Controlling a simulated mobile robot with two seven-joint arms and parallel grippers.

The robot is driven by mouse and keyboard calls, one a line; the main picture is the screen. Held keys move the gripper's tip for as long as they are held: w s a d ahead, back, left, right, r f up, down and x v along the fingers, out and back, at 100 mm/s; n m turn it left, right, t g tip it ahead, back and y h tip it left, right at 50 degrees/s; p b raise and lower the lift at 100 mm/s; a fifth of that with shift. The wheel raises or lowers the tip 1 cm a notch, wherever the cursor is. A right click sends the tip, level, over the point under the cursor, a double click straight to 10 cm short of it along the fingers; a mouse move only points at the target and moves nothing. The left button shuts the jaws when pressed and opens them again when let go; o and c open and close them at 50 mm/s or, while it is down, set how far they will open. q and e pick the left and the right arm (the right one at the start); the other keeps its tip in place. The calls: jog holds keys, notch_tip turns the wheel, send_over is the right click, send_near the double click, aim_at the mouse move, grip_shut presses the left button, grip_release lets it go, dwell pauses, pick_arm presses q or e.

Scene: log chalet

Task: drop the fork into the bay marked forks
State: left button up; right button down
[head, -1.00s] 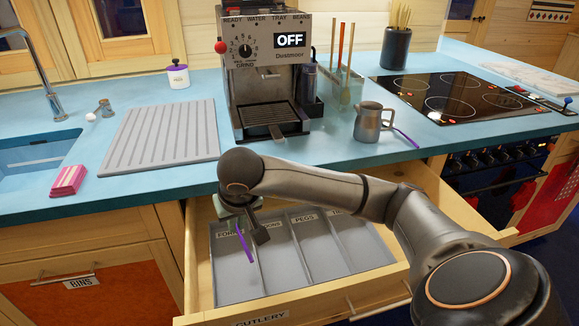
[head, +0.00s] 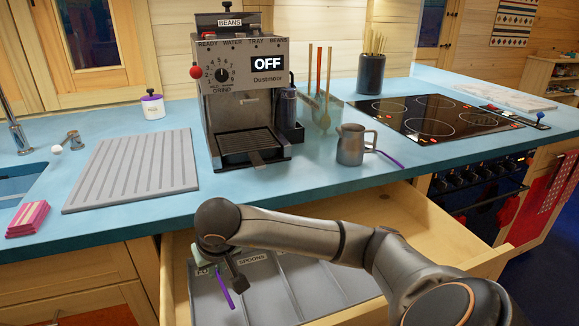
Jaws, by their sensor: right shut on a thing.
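My right gripper (head: 224,263) is shut on the fork, whose purple handle (head: 225,291) hangs steeply down, slightly tilted, below the jaws. The rest of the fork is hidden in the gripper. They are over the left part of the grey cutlery tray (head: 290,294) in the open drawer. The bay label at the far left is mostly hidden by the gripper, with only its first letter showing. The bay to its right is marked SPOONS (head: 252,259). I cannot tell exactly how high the fork is above the tray. My left gripper is not in view.
The wooden drawer (head: 455,245) stands open below the blue counter (head: 300,190). My right forearm crosses above it. On the counter are a coffee machine (head: 240,100), a metal jug (head: 350,147) with a thin purple item (head: 390,160) beside it, and a ribbed grey drainer (head: 135,170).

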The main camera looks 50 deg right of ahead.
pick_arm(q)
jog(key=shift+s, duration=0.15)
pick_arm(e)
jog(key=c, duration=1.4)
grip_release()
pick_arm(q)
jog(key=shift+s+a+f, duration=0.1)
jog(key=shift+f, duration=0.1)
pick_arm(e)
jog(key=o, duration=0.5)
jog(key=shift+r, duration=0.1)
pick_arm(q)
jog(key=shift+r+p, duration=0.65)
jog(key=shift+p, duration=0.3)
pick_arm(e)
jog(key=v, duration=1.2)
jog(key=shift+r, duration=0.15)
